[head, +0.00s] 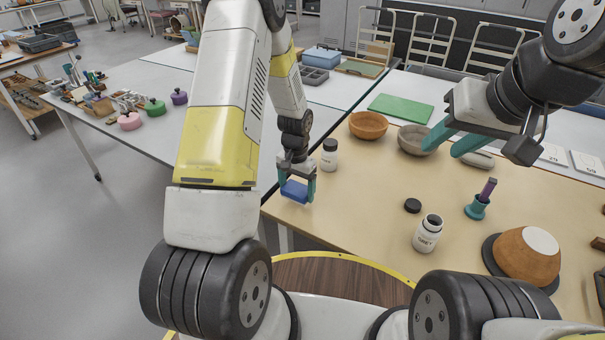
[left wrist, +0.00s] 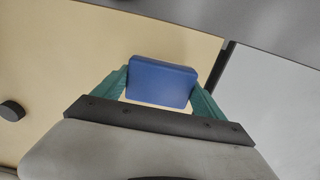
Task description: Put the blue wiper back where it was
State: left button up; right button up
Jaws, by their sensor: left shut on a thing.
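The blue wiper (head: 294,191) is a small blue block at the left edge of the tan work surface in the head view. My left gripper (head: 297,190) is shut on it, with one teal finger on each side. The left wrist view shows the wiper (left wrist: 161,81) between the two fingers of my left gripper (left wrist: 163,88), over the tan surface. I cannot tell whether the wiper touches the surface. My right gripper (head: 447,142) is at the upper right, its teal fingers apart and nothing visible between them, over the grey bowl (head: 414,139).
The tan table (head: 352,215) is clear between.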

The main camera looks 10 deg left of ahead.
aim_at(294, 193)
pick_arm(q)
jog(key=shift+w+a+f, duration=0.1)
jog(key=shift+w+a, duration=0.5)
jog(key=shift+w, duration=0.35)
jog(key=shift+w+f, duration=0.1)
jog(key=shift+f, duration=1.65)
jog(key=shift+f, duration=0.1)
jog(key=o, duration=1.4)
